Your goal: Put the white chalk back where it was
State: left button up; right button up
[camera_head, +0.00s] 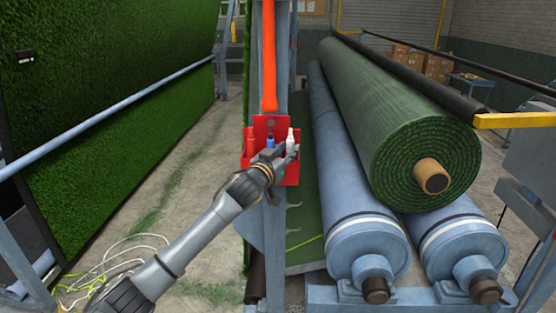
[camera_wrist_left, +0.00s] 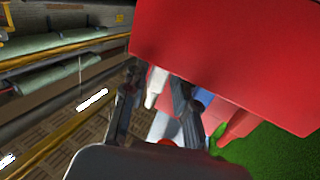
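The white chalk (camera_head: 290,137) stands tip up at the right end of a red holder (camera_head: 262,124) on a blue post. My left gripper (camera_head: 286,157) is in front of the holder at the white chalk. In the left wrist view the white chalk (camera_wrist_left: 155,86) shows between the two spread fingers (camera_wrist_left: 155,100), with gaps visible beside it. The fingers look open; contact with the chalk cannot be made out. The chalk's lower end is hidden by the holder. My right gripper is not in view.
A blue marker (camera_head: 270,142) and a red marker (camera_head: 250,140) stand left of the white chalk in the holder. A large green turf roll (camera_head: 400,120) lies on blue rollers (camera_head: 350,190) to the right. Loose cables (camera_head: 110,265) lie on the floor at left.

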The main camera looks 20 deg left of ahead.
pick_arm(q)
jog(key=s+a+b, duration=0.1)
jog(key=s+b, duration=0.2)
jog(key=s, duration=0.8)
jog(key=shift+s+a, duration=0.15)
jog(key=shift+s, duration=0.15)
